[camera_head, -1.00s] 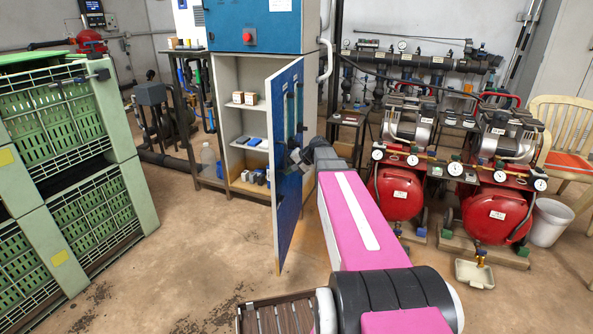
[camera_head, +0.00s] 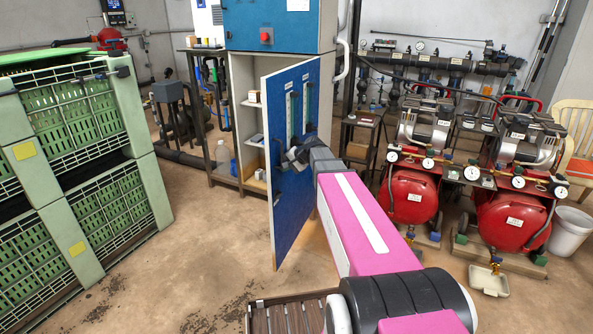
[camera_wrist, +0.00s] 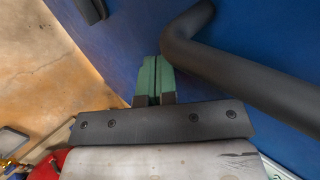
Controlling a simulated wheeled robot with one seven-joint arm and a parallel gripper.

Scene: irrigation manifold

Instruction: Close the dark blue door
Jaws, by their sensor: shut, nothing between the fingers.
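The dark blue door (camera_head: 298,205) stands partly open on the lower cabinet (camera_head: 240,85), hinged at its right side. Its free left edge juts out toward me, and its blue face shows in the head view. My gripper (camera_head: 284,164) is at this face, left of the door's middle. In the wrist view the green fingertips (camera_wrist: 153,72) are shut and empty, pointing at the blue door surface (camera_wrist: 130,35). They sit right beside a dark grey bar handle (camera_wrist: 235,70), not around it. Whether the tips touch the door or handle I cannot tell.
Small boxes (camera_head: 254,97) show on shelves behind the door. Stacked green crates (camera_head: 148,190) stand at the left, red compressors (camera_head: 410,199) at the right. A slatted brown surface (camera_head: 285,315) is at the bottom. The floor left of the door is clear.

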